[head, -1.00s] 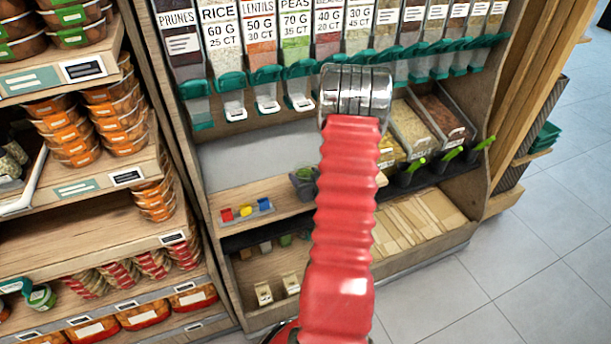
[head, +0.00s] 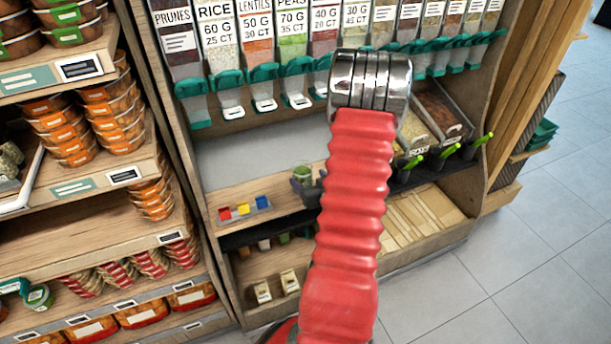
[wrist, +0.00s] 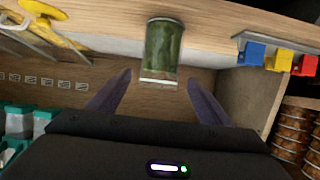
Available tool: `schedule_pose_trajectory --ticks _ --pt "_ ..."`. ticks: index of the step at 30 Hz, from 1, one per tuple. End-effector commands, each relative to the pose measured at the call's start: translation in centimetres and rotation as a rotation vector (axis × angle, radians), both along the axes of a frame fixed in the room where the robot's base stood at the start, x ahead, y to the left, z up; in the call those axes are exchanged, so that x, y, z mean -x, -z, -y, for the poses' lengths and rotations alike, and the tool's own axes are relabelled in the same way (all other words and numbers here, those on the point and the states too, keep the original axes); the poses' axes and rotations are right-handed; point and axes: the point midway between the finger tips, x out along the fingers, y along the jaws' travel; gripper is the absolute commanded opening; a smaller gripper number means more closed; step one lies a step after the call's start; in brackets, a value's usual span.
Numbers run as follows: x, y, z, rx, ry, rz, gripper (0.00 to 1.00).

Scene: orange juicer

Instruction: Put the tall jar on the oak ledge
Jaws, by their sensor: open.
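The tall jar (wrist: 165,48), of clear glass with green contents and a pale band at one end, shows in the wrist view, which is turned upside down. It stands on the oak ledge (wrist: 215,22). My gripper (wrist: 159,77) is open, with one dark finger on each side of the jar's pale-banded end and gaps on both sides. In the head view the jar (head: 303,170) is small, just left of my red arm, above my dark fingers. The oak ledge (head: 285,203) is partly hidden by my arm.
A grey rack with red, yellow and blue blocks (head: 244,208) sits on the ledge left of the jar. Bins with green-handled scoops (head: 440,155) are to the right. Teal-spouted dispensers (head: 265,88) hang above. Shelves of orange tubs (head: 118,110) stand at left.

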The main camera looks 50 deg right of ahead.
Motion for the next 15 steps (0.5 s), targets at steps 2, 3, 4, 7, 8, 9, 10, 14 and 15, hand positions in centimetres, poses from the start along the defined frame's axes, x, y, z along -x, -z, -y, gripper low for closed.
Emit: schedule_pose_trajectory --ticks 2,3,4,7,8,9,10,14,15 --pt "1.3 -0.6 -0.6 0.001 0.004 0.0 0.72" --pt "1.8 -0.9 -0.9 0.001 0.003 -0.001 0.72" --pt "2.2 -1.1 -1.2 0.0 0.003 0.0 0.72" --pt "3.4 -1.6 -1.8 0.001 0.002 0.0 0.72" --pt "3.6 -1.8 -2.0 0.001 0.003 0.0 0.72" --pt "4.0 -1.9 -2.2 0.001 0.003 0.0 0.72" --pt "4.2 -2.0 -2.3 0.001 0.003 -0.001 0.72" --pt "4.6 -2.2 -2.6 0.001 0.001 -0.001 0.72" --pt "4.6 -2.2 -2.7 0.001 0.001 -0.001 0.72"
